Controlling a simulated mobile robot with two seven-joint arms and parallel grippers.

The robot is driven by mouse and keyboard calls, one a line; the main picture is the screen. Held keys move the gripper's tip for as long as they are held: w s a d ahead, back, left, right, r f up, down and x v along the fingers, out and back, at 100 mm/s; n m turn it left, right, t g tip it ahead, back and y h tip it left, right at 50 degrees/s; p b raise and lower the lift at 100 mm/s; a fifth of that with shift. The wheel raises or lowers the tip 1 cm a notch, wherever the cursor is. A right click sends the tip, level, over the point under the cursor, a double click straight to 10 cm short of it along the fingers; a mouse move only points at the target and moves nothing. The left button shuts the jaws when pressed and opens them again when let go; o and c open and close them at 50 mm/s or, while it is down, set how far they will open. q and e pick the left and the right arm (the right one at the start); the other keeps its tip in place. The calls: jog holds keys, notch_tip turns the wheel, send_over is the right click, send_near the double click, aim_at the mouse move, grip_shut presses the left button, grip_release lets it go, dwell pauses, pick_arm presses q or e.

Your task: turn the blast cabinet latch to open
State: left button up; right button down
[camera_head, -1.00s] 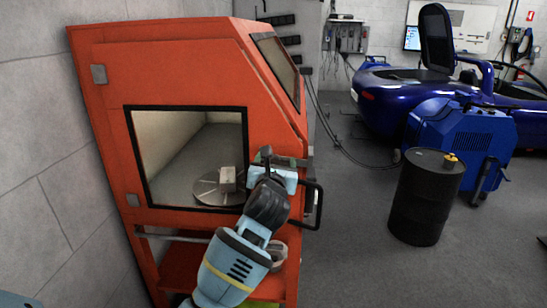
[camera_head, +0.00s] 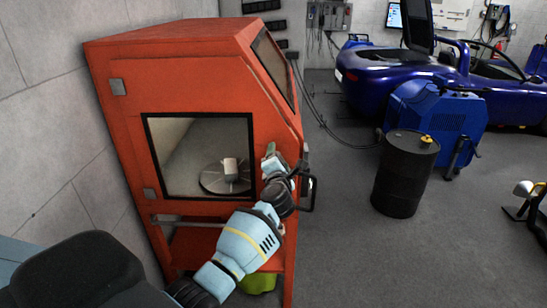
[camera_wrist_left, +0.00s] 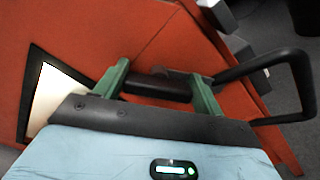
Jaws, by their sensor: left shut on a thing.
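The orange blast cabinet (camera_head: 210,100) stands by the left wall, its windowed door shut. Its latch, a dark bar, sits at the door's right edge; in the wrist view the latch (camera_wrist_left: 160,87) lies between my green fingers. My left gripper (camera_wrist_left: 160,85) is shut on it, with a finger at each end of the bar. In the head view the left gripper (camera_head: 275,161) is at the door's right edge, and the hand hides most of the latch. A black loop handle (camera_wrist_left: 300,75) is beside the right finger. My right gripper is not in view.
A black drum (camera_head: 404,175) and a blue machine (camera_head: 440,118) stand to the right, with a blue car (camera_head: 385,80) behind. Grey floor is clear between the cabinet and drum. A turntable (camera_head: 215,178) with a small block shows through the cabinet window.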

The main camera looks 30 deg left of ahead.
pick_arm(q)
jog(key=m, duration=0.2)
jog(key=shift+m, duration=0.4)
jog(key=shift+f+m, duration=0.1)
jog(key=shift+m, duration=1.5)
jog(key=o, duration=1)
jog(key=shift+v, duration=3.95)
